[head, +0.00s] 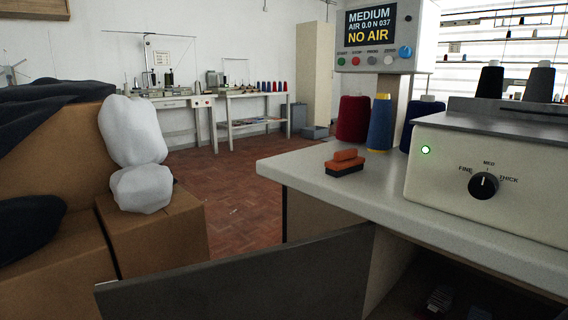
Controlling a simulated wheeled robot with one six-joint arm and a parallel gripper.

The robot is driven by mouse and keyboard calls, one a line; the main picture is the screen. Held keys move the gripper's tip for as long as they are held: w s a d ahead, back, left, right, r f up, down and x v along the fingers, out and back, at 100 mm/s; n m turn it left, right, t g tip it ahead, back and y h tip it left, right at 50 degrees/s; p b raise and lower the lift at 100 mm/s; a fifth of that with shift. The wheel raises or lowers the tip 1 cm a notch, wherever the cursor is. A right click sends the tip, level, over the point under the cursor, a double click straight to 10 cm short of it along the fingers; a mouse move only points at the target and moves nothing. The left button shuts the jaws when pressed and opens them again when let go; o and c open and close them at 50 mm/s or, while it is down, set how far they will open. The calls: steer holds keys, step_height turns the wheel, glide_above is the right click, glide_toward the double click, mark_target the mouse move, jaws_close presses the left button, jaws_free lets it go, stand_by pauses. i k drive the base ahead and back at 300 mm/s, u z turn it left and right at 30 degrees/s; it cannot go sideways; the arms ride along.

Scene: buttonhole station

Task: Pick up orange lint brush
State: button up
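The orange lint brush (345,162) lies on the light grey worktop (305,172), near its left end. It has an orange body with a raised orange grip and a dark underside. Nothing covers it in the head view. My gripper is not in view.
A grey machine with a knob (483,185) stands on the worktop at right. Red (353,119) and blue (381,123) thread cones stand behind the brush. A dark panel (240,272) juts out below the worktop. Cardboard boxes (150,232) with white bundles stand at left; open floor lies between.

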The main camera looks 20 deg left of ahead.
mark_target(346, 162)
steer(key=u, duration=1.85)
steer(key=i, duration=0.7)
steer(key=z, duration=1.1)
